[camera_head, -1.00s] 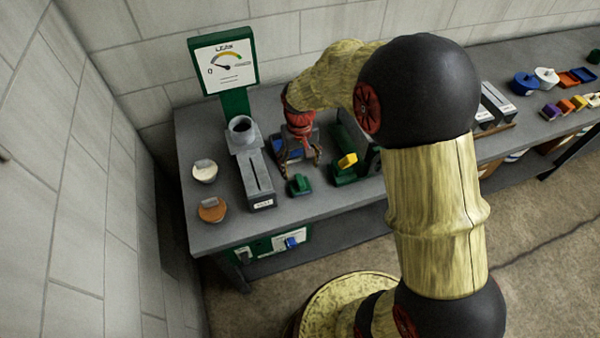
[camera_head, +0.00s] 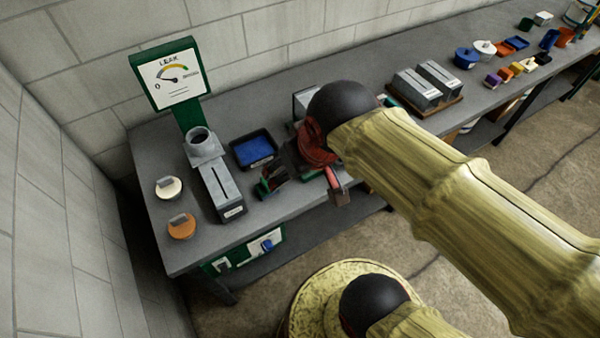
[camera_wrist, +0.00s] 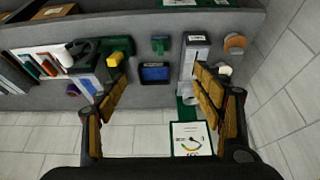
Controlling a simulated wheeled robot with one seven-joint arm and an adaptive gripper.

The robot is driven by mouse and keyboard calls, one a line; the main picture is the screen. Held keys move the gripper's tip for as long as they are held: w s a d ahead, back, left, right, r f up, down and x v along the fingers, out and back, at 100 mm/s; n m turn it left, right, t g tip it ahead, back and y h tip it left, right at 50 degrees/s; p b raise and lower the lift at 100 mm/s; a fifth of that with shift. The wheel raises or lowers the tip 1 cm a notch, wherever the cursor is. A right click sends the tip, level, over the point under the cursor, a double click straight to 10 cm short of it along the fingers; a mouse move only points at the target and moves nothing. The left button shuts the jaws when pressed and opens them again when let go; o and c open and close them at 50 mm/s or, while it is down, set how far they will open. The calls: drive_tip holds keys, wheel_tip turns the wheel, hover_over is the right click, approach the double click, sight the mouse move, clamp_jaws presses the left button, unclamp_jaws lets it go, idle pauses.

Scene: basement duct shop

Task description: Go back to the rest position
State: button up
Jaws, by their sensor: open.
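My gripper (camera_head: 304,182) is over the front part of the grey bench (camera_head: 150,235) in the head view, partly hidden by my own arm. In the wrist view my gripper (camera_wrist: 158,92) has its two fingers wide apart with nothing between them. Beyond them lie a dark tray with a blue inside (camera_wrist: 155,74) and a small green block (camera_wrist: 160,44). The tray also shows in the head view (camera_head: 254,149).
A green-framed leak gauge (camera_head: 170,78) stands behind a grey slotted device (camera_head: 222,190). White (camera_head: 168,188) and orange (camera_head: 181,227) round pieces lie left of it. Two grey boxes (camera_head: 428,85) stand farther right. A block wall closes off the left.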

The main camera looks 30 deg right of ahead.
drive_tip(key=shift+s+r, duration=0.15)
drive_tip(key=shift+s, duration=0.9)
wheel_tip(320, 180, down, 6)
drive_tip(key=b, duration=0.5)
drive_tip(key=shift+b, duration=0.4)
